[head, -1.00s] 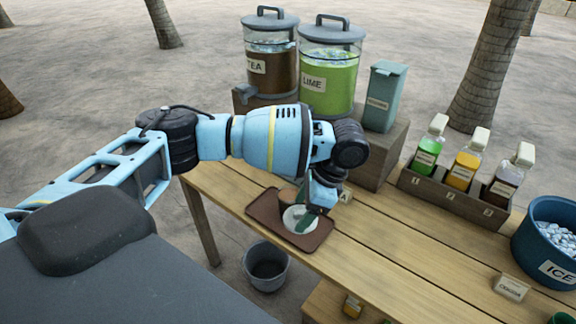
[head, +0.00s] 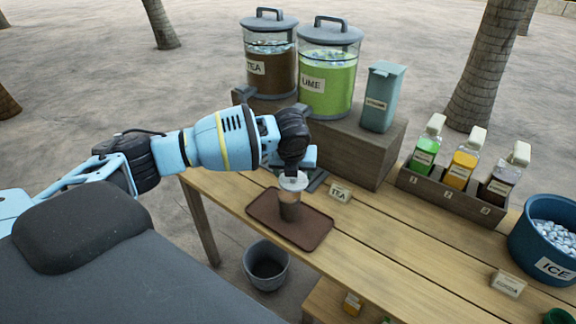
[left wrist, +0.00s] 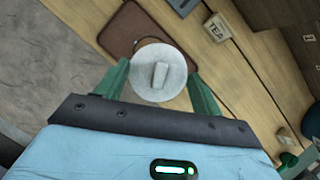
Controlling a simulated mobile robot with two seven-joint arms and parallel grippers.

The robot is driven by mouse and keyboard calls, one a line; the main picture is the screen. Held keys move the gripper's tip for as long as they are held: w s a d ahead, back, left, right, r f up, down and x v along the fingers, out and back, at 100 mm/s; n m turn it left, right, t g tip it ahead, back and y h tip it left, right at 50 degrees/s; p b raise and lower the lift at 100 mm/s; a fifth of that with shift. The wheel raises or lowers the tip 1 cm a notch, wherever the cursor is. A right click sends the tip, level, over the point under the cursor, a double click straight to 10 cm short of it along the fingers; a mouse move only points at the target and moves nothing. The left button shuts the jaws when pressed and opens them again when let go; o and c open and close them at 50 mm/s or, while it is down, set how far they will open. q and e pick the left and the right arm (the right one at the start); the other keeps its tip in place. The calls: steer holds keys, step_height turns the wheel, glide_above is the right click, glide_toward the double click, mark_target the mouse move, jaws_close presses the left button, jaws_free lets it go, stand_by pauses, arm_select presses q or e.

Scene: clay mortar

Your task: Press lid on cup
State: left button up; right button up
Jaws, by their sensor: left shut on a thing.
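A clear cup (head: 290,211) with a brownish drink stands upright on the brown tray (head: 318,236). A round whitish lid (head: 293,181) with a raised middle tab lies level at the cup's top; I cannot tell whether it is fully seated. In the left wrist view the lid (left wrist: 172,55) sits between my two green fingers and hides most of the cup. My left gripper (left wrist: 158,88) is shut on the lid from the sides. In the head view this gripper (head: 300,174) is at the cup's top, partly hidden by its wrist. My right gripper is not in view.
A TEA sign (head: 339,192) stands right of the tray. Behind are the tea dispenser (head: 270,70), lime dispenser (head: 327,85) and a teal container (head: 382,97) on a wooden riser. A bottle rack (head: 455,190) and ice tub (head: 545,240) stand right. The front tabletop is mostly clear.

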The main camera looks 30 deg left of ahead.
mark_target(288, 179)
arm_select(q)
steer(key=shift+w+a+m+t+h, duration=0.15)
steer(key=shift+w+a+m+h, duration=0.2)
steer(key=shift+a+m, duration=0.4)
steer(key=shift+w+a+m+t+h, duration=0.15)
steer(key=shift+w+a+m+h, duration=0.2)
steer(key=shift+m, duration=0.6)
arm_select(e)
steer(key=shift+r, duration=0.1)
arm_select(q)
steer(key=shift+f+b, duration=0.6)
steer(key=shift+f, duration=1.1)
steer(key=shift+f+b, duration=0.3)
steer(key=shift+f, duration=1.25)
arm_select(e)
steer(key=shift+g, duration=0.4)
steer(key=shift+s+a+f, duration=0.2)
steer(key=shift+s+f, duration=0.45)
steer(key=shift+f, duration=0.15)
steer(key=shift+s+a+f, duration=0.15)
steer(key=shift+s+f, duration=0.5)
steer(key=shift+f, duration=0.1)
arm_select(q)
steer(key=shift+r, duration=0.1)
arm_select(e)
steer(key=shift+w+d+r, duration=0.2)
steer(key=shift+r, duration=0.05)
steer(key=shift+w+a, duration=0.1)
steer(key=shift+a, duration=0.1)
